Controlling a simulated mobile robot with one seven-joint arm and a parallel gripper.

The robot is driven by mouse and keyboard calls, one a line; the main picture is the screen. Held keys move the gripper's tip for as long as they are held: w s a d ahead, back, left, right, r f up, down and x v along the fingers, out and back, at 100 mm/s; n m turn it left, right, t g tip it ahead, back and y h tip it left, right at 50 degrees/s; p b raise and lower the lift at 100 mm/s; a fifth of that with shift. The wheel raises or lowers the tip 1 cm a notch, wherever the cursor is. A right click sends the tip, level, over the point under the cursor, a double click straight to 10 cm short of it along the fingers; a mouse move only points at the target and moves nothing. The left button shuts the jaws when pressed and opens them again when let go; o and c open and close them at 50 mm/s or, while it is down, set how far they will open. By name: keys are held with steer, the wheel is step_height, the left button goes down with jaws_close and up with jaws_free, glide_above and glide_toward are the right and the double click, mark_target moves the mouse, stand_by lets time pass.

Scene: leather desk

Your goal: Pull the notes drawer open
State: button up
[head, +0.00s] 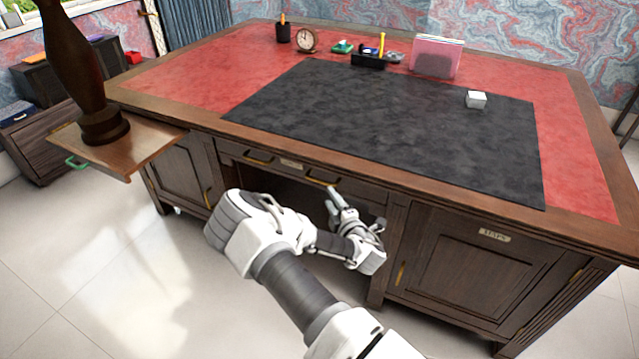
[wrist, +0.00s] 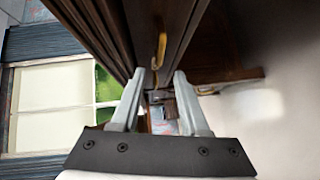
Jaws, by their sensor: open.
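The drawer (head: 288,167) is the wide shallow one under the desk's front edge, with a small label plate (head: 291,164) too small to read. It looks flush with the desk front. It has a left brass handle (head: 257,158) and a right brass handle (head: 322,181). My gripper (head: 333,196) is just below and in front of the right handle. In the wrist view my gripper (wrist: 158,76) is open, its two fingers apart with nothing held. A brass handle (wrist: 161,50) shows ahead, roughly in line with the gap. Whether the fingers touch it cannot be told.
A right cupboard door (head: 470,265) with a label and a left cupboard door (head: 183,172) flank the kneehole. A pull-out board (head: 150,150) bearing a dark vase-like object (head: 75,60) juts out left. A white block (head: 476,99) lies on the black desk mat (head: 400,130). The floor in front is clear.

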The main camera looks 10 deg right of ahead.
mark_target(321, 183)
steer(key=b+x, duration=0.2)
steer(key=x, duration=0.9)
steer(key=shift+s, duration=0.1)
jaws_close()
stand_by(1.1)
